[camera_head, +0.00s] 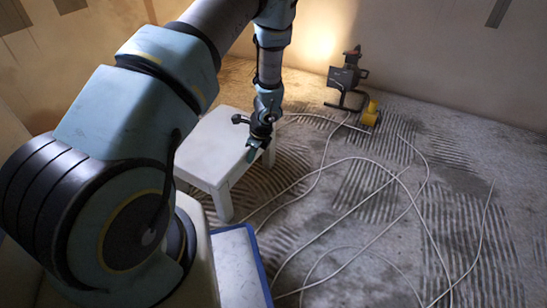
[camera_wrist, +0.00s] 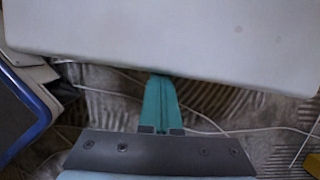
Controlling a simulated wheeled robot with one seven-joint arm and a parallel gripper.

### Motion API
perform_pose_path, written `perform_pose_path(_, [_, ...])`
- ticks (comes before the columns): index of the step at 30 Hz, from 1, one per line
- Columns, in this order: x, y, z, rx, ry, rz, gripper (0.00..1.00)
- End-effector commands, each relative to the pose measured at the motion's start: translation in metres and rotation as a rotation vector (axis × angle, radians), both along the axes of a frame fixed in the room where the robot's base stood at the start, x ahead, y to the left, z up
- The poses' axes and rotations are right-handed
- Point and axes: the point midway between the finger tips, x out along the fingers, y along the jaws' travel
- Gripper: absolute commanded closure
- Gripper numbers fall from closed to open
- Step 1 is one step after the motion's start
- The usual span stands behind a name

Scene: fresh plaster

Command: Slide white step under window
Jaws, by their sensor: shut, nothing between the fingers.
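The white step (camera_head: 212,148) stands upright on the floor left of centre in the head view, with its flat top and legs showing. In the wrist view, the white step (camera_wrist: 170,35) fills the upper part of the picture. My gripper (camera_head: 254,150) is at the right edge of the step's top in the head view. In the wrist view, the teal fingers of my gripper (camera_wrist: 161,82) are shut together with nothing between them, and their tips reach the step's edge. I cannot tell whether they touch it. No window shows in either view.
A work lamp (camera_head: 347,77) on a stand lights the wall at the back, with a yellow object (camera_head: 370,113) beside it. Pale cables (camera_head: 350,160) loop over the ridged floor (camera_head: 385,190). A blue-edged white object (camera_head: 240,265) lies near the front of the step.

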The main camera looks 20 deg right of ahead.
Motion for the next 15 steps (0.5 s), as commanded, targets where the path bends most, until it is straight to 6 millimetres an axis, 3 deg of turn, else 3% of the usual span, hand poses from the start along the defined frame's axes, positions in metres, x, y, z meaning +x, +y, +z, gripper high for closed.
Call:
perform_pose_path(1, [0.011,0.015,0.006,0.004,0.0,0.007,1.0])
perform_pose_path(15, [0.102,0.116,0.004,-0.001,-0.001,0.008,1.0])
